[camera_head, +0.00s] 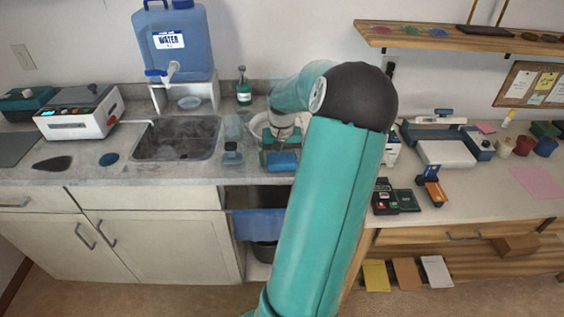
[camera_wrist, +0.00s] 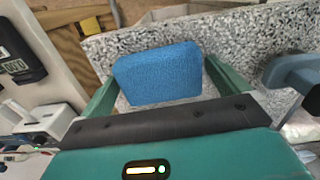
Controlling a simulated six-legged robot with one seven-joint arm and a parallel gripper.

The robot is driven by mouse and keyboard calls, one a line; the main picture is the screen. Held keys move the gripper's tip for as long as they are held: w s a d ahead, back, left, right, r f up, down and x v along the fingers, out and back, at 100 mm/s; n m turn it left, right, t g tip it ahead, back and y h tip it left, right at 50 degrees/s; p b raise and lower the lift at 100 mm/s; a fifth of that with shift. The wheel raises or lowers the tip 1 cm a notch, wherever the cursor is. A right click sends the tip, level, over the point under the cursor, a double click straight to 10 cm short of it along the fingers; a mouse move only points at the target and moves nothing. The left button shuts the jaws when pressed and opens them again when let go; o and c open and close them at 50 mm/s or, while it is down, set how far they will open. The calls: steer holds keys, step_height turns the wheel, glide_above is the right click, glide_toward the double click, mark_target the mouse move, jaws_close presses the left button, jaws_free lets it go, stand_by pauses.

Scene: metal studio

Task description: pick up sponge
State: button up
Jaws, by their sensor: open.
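A blue sponge (camera_wrist: 158,73) shows in the wrist view between the two green fingers of my gripper (camera_wrist: 160,88), over the speckled grey counter. The fingers stand on either side of it, and the gripper is open. I cannot tell whether either finger touches the sponge. In the head view the sponge (camera_head: 283,161) is a small blue block near the counter's front edge, right of the sink. My gripper (camera_head: 280,152) is right at it, partly hidden by my teal arm.
A sink (camera_head: 178,138) lies to the left, with a blue water jug (camera_head: 175,42) behind it. A clear bottle-like item (camera_head: 232,135) stands just left of my gripper. A green soap bottle (camera_head: 243,88) is behind. An open cabinet bay with a bin (camera_head: 264,252) is below the counter edge.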

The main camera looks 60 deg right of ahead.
steer(key=c, duration=0.9)
steer(key=shift+r, duration=0.15)
